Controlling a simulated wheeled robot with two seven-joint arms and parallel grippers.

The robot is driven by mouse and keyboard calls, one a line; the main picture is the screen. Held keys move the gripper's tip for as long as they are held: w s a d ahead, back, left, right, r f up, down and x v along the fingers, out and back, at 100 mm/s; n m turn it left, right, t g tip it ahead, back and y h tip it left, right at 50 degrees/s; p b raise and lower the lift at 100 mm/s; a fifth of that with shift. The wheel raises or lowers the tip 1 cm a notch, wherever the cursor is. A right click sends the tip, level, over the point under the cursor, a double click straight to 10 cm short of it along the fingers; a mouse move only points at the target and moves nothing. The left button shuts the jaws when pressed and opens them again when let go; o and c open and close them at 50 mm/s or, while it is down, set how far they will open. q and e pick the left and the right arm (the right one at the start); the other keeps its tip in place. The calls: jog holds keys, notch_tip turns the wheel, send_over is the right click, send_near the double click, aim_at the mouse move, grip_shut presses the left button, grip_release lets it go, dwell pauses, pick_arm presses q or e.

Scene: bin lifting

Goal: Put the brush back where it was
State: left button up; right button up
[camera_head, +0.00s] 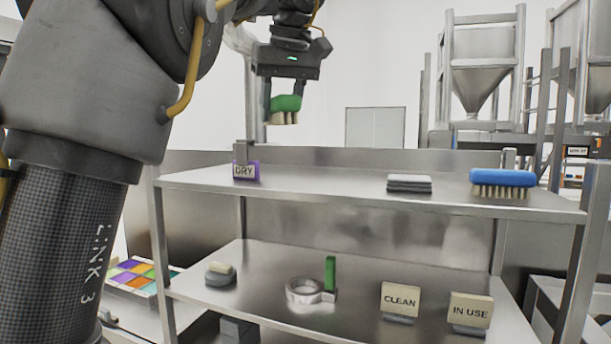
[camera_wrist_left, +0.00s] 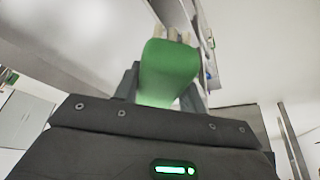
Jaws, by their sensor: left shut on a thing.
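A green brush (camera_head: 287,104) with pale bristles is held in my left gripper (camera_head: 284,98), above the left part of the upper shelf. It also shows close up in the left wrist view (camera_wrist_left: 167,70), between the fingers. My left gripper is shut on it, and the brush is clear of the shelf, bristles down in the head view. A blue brush (camera_head: 502,178) with pale bristles lies at the right end of the upper shelf (camera_head: 330,187). A second green upright piece (camera_head: 330,273) stands on the lower shelf. My right gripper is not in view.

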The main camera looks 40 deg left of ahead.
pick_arm(q)
jog(key=w+a+f, duration=0.1)
jog(key=w+f, duration=0.1)
jog(key=w, duration=0.2)
send_near(303, 181)
jog(key=shift+w+a+f+p, duration=0.3)
jog(key=shift+a+f+p, duration=0.15)
jog(key=shift+a, duration=0.3)
jog(key=shift+s+a+f, duration=0.15)
jog(key=shift+f, duration=0.15)
jog(key=shift+s+a, duration=0.1)
jog(key=shift+s, duration=0.1)
jog(key=shift+f, duration=0.1)
jog(key=f, duration=0.1)
jog(key=w+f, duration=0.1)
jog(key=f, duration=0.1)
jog(key=shift+w, duration=0.25)
jog(key=shift+s+f, duration=0.15)
jog(key=shift+f, duration=0.4)
jog(key=shift+s, duration=0.1)
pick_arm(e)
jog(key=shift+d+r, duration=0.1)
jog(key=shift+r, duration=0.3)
